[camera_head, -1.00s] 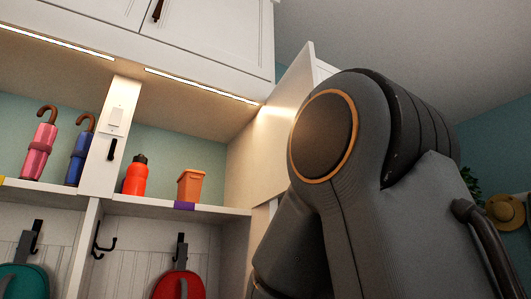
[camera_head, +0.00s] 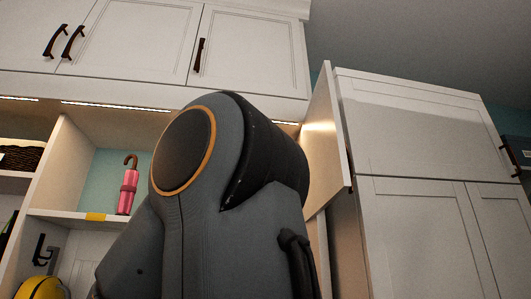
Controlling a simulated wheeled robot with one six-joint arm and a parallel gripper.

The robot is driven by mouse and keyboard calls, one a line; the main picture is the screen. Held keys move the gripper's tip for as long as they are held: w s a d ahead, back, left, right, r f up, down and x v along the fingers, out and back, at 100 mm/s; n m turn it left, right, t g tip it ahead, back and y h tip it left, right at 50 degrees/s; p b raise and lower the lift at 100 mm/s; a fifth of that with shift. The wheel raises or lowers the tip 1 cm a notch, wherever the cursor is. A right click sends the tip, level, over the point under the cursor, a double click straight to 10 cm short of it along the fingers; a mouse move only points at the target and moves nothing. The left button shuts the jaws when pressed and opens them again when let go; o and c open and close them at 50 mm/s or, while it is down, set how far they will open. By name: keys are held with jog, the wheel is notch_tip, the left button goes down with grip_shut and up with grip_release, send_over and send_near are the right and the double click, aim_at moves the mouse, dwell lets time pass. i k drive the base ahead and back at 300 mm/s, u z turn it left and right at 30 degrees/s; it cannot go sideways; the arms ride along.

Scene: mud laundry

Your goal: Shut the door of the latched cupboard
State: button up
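A pale door (camera_head: 321,145) stands swung open to the right of my arm, seen at a steep angle with its face lit. It appears to be the latched cupboard's door, but I cannot see a latch. A small dark piece, perhaps part of a handle, shows at its lower right edge. The inside of that cupboard is mostly hidden behind my arm. My arm's large grey joint with an orange ring fills the middle of the view. My gripper is out of view, so its state and distance from the door do not show.
A tall white cabinet (camera_head: 416,130) stands close to the right of the open door. Closed white upper cabinets (camera_head: 135,40) with dark handles run above. A shelf (camera_head: 70,216) on the left holds a pink umbrella (camera_head: 128,190). A yellow item (camera_head: 40,289) sits below it.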

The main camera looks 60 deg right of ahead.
aim_at(321, 138)
jog(key=u, duration=0.7)
jog(key=k, duration=1.6)
jog(key=z, duration=0.95)
jog(key=i, duration=0.2)
jog(key=z, duration=0.1)
